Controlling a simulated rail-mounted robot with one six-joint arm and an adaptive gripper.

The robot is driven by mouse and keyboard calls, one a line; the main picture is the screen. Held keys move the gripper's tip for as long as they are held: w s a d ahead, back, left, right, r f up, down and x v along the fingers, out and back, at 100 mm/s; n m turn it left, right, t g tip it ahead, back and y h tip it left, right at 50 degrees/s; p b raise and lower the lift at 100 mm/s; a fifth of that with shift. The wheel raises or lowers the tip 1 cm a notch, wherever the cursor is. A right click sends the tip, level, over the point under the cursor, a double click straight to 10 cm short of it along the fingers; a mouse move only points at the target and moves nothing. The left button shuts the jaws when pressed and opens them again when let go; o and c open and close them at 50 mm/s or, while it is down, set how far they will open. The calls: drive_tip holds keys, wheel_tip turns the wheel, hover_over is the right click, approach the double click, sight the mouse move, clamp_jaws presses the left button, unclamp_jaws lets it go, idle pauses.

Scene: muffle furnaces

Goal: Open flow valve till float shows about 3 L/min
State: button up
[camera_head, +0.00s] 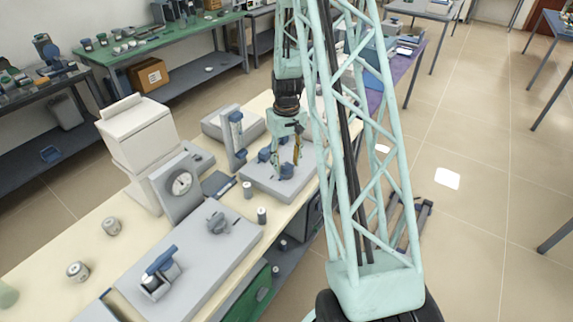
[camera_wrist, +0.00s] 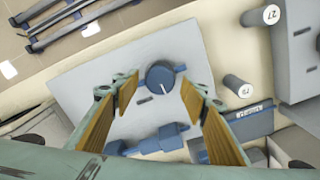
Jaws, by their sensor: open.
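A round blue knob (camera_wrist: 160,77) with a white pointer line sits on a blue pipe on a light grey plate (camera_wrist: 80,85). My gripper (camera_wrist: 155,97) is open, its two fingers apart on either side of the knob in the wrist view; I cannot tell whether they touch it. In the head view my gripper (camera_head: 286,152) hangs over the same grey plate (camera_head: 262,183), with blue fittings under it. An upright flow meter with a clear bluish tube (camera_head: 236,130) stands left of it. Its float and scale are too small to read.
A second blue fitting (camera_wrist: 160,140) lies beside the knob. Grey cylinders (camera_wrist: 238,87) stand off the plate's right edge. In the head view a round dial gauge (camera_head: 181,183) and a white furnace (camera_head: 137,135) stand to the left.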

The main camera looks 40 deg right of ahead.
drive_tip(key=shift+f, duration=0.4)
drive_tip(key=c, duration=0.8)
drive_tip(key=shift+c, duration=0.2)
drive_tip(key=shift+m+b, duration=0.35)
drive_tip(key=shift+m, duration=0.55)
